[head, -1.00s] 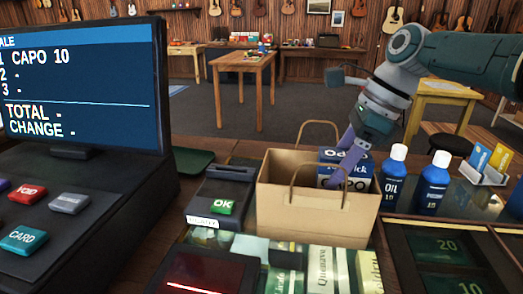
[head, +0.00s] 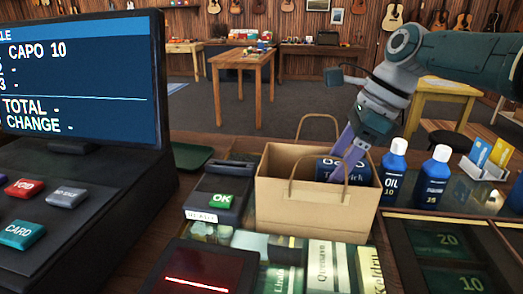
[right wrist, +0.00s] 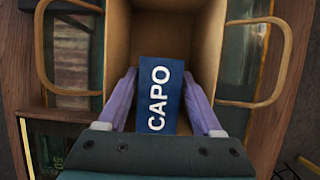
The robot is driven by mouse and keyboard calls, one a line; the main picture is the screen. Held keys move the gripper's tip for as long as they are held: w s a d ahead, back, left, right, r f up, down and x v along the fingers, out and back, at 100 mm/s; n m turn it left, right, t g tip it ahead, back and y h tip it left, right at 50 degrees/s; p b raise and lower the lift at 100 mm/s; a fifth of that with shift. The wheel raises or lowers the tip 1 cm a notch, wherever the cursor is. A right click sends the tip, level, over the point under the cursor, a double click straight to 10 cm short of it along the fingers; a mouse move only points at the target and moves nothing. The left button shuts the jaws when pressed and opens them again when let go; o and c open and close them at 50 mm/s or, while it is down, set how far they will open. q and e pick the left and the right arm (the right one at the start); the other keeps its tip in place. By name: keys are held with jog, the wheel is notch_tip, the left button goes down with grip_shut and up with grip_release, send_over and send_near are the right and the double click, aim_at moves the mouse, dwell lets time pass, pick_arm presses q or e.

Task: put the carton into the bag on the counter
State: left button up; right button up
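The dark blue carton (head: 327,170) is partly inside the open brown paper bag (head: 300,205) on the counter, its lower part hidden by the bag's front wall. In the right wrist view the carton (right wrist: 160,95), marked CAPO, sits between the two purple fingers of my right gripper (right wrist: 162,100), inside the bag's opening (right wrist: 150,35). The fingers lie along both sides of the carton and appear closed on it. My right gripper (head: 347,160) reaches down into the bag from the upper right. My left gripper is not in view.
Two blue bottles (head: 392,172) stand just right of the bag. A card terminal (head: 217,195) with a green OK key is at its left, and a register screen (head: 80,80) is farther left. Booklets (head: 320,265) lie in front. The bag's handles (head: 320,125) stand up.

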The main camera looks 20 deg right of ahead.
jog(key=o, duration=0.3)
